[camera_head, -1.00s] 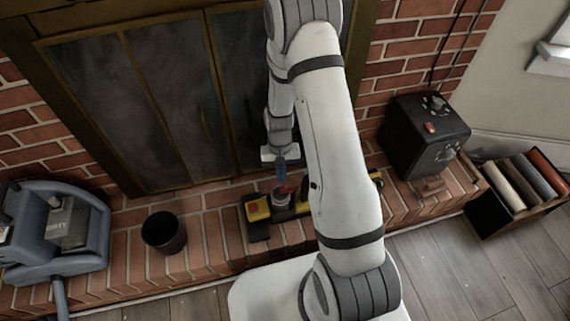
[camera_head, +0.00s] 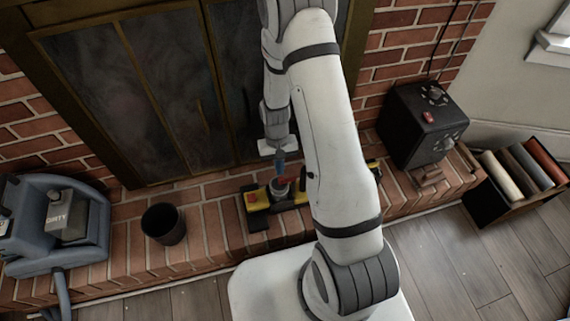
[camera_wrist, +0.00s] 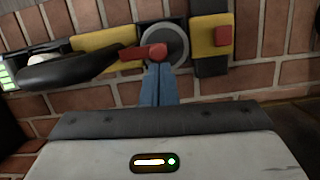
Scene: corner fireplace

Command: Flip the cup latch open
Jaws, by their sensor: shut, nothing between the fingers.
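A yellow-and-black device (camera_head: 258,196) lies on the brick hearth, and my arm hides its right part. A round grey cup (camera_wrist: 176,40) sits in its middle in the wrist view. A red latch lever (camera_wrist: 136,52) crosses the lower left of the cup, with its round red end near the cup's middle. My gripper (camera_wrist: 158,67) has its blue fingers together, with nothing between them. The fingertips are just below the lever's round end in the wrist view; I cannot tell whether they touch it. In the head view the gripper (camera_head: 280,172) points down at the cup.
A dark bucket (camera_head: 164,224) and a blue-grey machine (camera_head: 75,225) stand to the left. A black box (camera_head: 424,124) stands at the right, near a crate of rolls (camera_head: 480,212). The fireplace doors (camera_head: 125,100) rise close behind. A dark oval part (camera_wrist: 70,72) lies left of the lever.

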